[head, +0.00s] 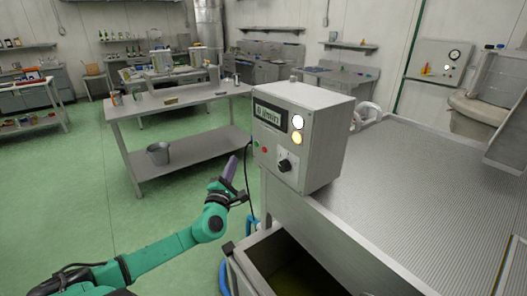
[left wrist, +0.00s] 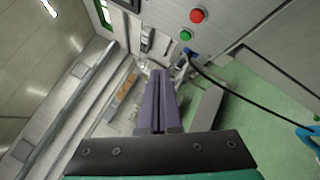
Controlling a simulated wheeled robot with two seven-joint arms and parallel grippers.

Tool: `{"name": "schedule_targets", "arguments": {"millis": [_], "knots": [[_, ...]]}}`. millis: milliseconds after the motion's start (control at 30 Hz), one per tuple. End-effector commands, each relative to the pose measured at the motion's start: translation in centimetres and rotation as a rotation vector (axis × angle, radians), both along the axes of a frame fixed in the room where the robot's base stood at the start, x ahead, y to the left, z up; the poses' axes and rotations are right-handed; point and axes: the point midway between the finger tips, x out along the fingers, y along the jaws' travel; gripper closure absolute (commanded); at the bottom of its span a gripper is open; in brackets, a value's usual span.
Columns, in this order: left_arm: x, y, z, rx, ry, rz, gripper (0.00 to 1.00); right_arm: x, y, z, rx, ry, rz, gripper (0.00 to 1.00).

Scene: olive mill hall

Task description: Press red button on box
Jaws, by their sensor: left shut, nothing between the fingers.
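The grey control box (head: 323,140) stands on the corner of a ribbed metal machine top. Its front has a display, two lit round lamps, a black knob (head: 284,165), a small green button (head: 256,143) and a red button (head: 264,149). In the left wrist view the red button (left wrist: 197,15) is at the top, with the green button (left wrist: 185,35) just below it. My left gripper (head: 232,160) is left of the box front, apart from it. Its purple fingers (left wrist: 158,74) are shut and empty, with their tips below both buttons in the wrist view. My right gripper is not in view.
A black cable (head: 247,180) hangs beside the box, close to my left gripper. An open metal bin (head: 245,262) is below the box. A steel table (head: 185,105) with a bucket (head: 158,154) on its shelf stands behind. Green floor is clear at left.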

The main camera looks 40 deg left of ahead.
Motion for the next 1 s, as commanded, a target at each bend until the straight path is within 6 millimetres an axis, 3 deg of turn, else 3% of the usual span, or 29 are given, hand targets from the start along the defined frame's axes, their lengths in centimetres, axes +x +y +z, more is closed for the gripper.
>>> {"name": "schedule_targets", "arguments": {"millis": [600,1000], "knots": [[7.5,-2.1,-0.1,-0.004,-0.003,0.002,1.00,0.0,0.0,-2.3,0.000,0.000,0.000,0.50],[8.2,-2.4,0.0,-0.001,0.000,0.000,1.00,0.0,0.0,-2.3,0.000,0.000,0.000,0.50]]}}
